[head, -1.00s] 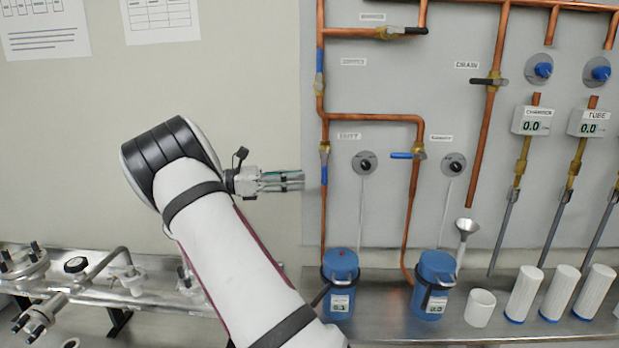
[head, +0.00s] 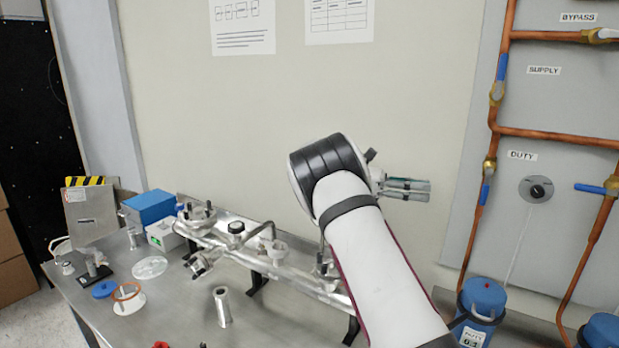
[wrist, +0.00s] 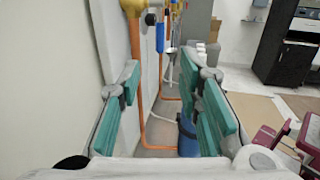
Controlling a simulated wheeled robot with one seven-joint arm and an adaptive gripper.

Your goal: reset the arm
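My arm rises in the middle of the head view, with its elbow bent and the white and black links hiding part of the bench behind. My gripper (head: 408,189) points to the right, in front of the bare wall and left of the pipe panel. In the wrist view my gripper (wrist: 165,115) has its green-padded fingers spread well apart. Nothing is between the fingertips. Copper pipes and a blue pump (wrist: 188,135) show beyond the gap, farther off.
The pipe panel (head: 545,110) with valves stands at the right, blue pumps (head: 484,305) below it. The steel bench (head: 180,310) carries a metal manifold (head: 290,270), a blue box (head: 150,206), a metal cylinder (head: 222,306) and small parts. The bench's front middle is mostly clear.

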